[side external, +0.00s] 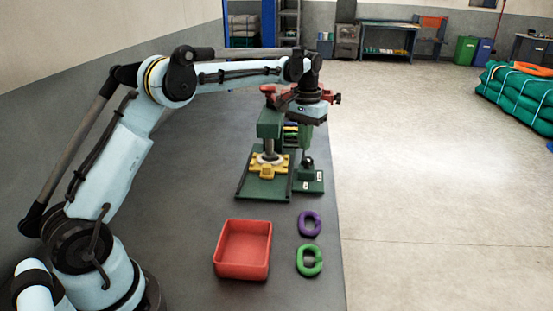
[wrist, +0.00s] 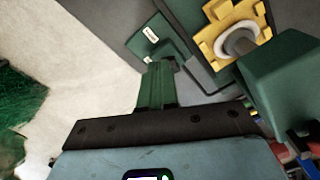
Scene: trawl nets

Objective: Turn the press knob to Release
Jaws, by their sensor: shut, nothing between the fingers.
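The press (side external: 270,128) is a green stand on the grey bench, with a yellow die (side external: 267,171) around a pale round post; the die also shows in the wrist view (wrist: 214,45). Right of it, a small green panel (side external: 317,188) with white labels carries the dark press knob (side external: 308,163). My gripper (side external: 306,150) points down just above the knob, its green fingers shut and empty. In the wrist view the fingertips (wrist: 160,66) overlap the panel's edge and mostly hide the knob. I cannot tell whether they touch it, nor read the labels or the knob's setting.
A red tray (side external: 219,262) stands at the bench front. A purple link (side external: 301,224) and a green link (side external: 300,262) lie right of it, near the bench's right edge. Red press parts (side external: 269,94) stand close beside my wrist. The bench's left middle is clear.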

